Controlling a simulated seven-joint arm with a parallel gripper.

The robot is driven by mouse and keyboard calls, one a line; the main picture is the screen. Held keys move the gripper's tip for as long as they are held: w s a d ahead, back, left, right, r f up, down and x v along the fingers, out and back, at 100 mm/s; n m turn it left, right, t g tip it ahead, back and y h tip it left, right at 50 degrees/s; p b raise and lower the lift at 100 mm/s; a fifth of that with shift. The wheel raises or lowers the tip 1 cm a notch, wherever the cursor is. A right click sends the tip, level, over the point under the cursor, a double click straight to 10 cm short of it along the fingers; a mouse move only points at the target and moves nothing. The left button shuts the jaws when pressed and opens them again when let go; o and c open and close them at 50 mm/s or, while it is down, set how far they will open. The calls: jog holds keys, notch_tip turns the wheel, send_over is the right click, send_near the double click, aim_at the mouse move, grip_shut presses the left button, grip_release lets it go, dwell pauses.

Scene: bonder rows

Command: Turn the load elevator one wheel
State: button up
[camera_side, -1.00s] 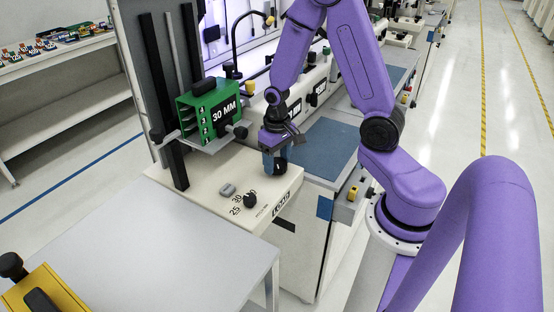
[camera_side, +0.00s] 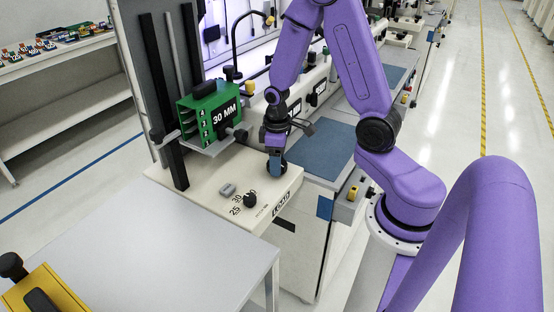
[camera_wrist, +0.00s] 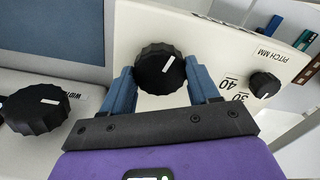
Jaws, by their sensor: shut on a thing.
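The load elevator wheel is a black ribbed knob (camera_wrist: 158,70) with a white mark, on the cream load unit (camera_side: 205,195). My gripper (camera_wrist: 160,74) has its two blue fingers on either side of the wheel and is shut on it. In the side view my gripper (camera_side: 275,168) points down at the deck's far right corner and mostly hides the wheel. The green 30 MM magazine (camera_side: 208,112) sits upright on the elevator carriage beside the dark vertical rails (camera_side: 165,100).
A smaller black pitch knob (camera_side: 250,200) stands on the deck; it also shows in the wrist view (camera_wrist: 264,85). A black width knob (camera_wrist: 34,109) is at the wrist view's left. A blue-topped surface (camera_side: 325,150) lies right of my gripper. A grey table (camera_side: 180,260) is in front.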

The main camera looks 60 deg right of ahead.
jog(key=shift+n, duration=0.5)
jog(key=o, duration=1.1)
jog(key=shift+c, duration=0.2)
jog(key=shift+r, duration=0.1)
notch_tip(320, 180, up, 17)
jog(key=shift+r, duration=0.15)
jog(key=shift+a, duration=0.1)
